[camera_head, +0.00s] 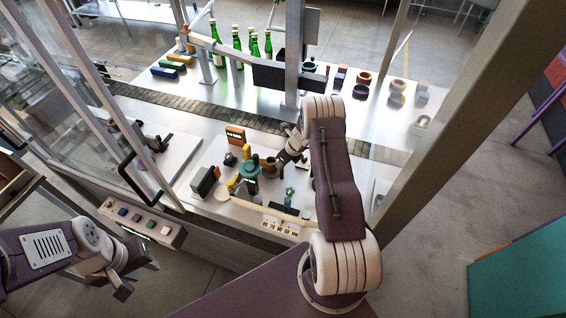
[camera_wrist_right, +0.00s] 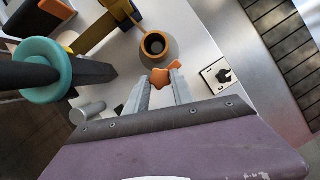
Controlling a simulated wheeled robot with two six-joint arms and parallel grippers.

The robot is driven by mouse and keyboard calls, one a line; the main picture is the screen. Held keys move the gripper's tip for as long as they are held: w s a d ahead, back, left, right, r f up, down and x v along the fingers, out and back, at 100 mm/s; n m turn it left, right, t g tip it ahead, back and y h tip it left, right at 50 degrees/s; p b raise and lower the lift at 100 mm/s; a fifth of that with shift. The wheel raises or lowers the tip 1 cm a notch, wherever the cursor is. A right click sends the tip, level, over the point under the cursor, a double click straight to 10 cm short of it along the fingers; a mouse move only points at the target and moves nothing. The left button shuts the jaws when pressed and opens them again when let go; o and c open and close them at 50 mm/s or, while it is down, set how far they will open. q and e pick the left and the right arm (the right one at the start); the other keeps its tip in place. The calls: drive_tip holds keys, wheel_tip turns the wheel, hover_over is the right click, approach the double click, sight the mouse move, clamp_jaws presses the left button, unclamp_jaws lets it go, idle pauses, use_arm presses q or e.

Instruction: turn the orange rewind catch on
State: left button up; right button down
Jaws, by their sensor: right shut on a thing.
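The orange rewind catch (camera_wrist_right: 160,79) is a small lobed knob in the right wrist view. It sits between the fingertips of my right gripper (camera_wrist_right: 161,76), which is shut on it. In the head view my right gripper (camera_head: 283,161) reaches down to the machine on the bench from the right, and the catch cannot be made out there. My left gripper (camera_head: 137,277) is at the lower left, outside the bench, with its fingers apart and nothing between them.
A brown cup with an orange rim (camera_wrist_right: 155,44) stands just beyond the catch. A teal ring (camera_wrist_right: 46,70) on a dark shaft is to the left. A white plate with a dark fitting (camera_wrist_right: 217,75) lies to the right. Green bottles (camera_head: 253,45) stand behind the conveyor (camera_head: 205,103).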

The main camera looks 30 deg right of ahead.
drive_tip(key=shift+w+d+f+n+y+b, duration=0.15)
drive_tip(key=shift+n+y+b, duration=0.35)
drive_tip(key=shift+n, duration=0.5)
drive_tip(key=n+g+b, duration=0.1)
drive_tip(key=n+b, duration=0.2)
drive_tip(key=n+g+y+b, duration=0.1)
drive_tip(key=n+b, duration=0.2)
drive_tip(key=b, duration=0.1)
drive_tip(key=shift+w+d+f, duration=0.1)
drive_tip(key=shift+d+f, duration=0.05)
drive_tip(key=shift+f, duration=0.05)
drive_tip(key=shift+w+r+n+g+y+b, duration=0.15)
drive_tip(key=shift+n+g+y+b, duration=0.15)
drive_tip(key=shift+n+b, duration=0.6)
drive_tip(key=shift+s+r+n+g+y+b, duration=0.1)
drive_tip(key=shift+n+g+y+b, duration=0.15)
drive_tip(key=shift+n+b, duration=0.6)
drive_tip(key=c, duration=1.1)
unclamp_jaws()
drive_tip(key=shift+w, duration=0.1)
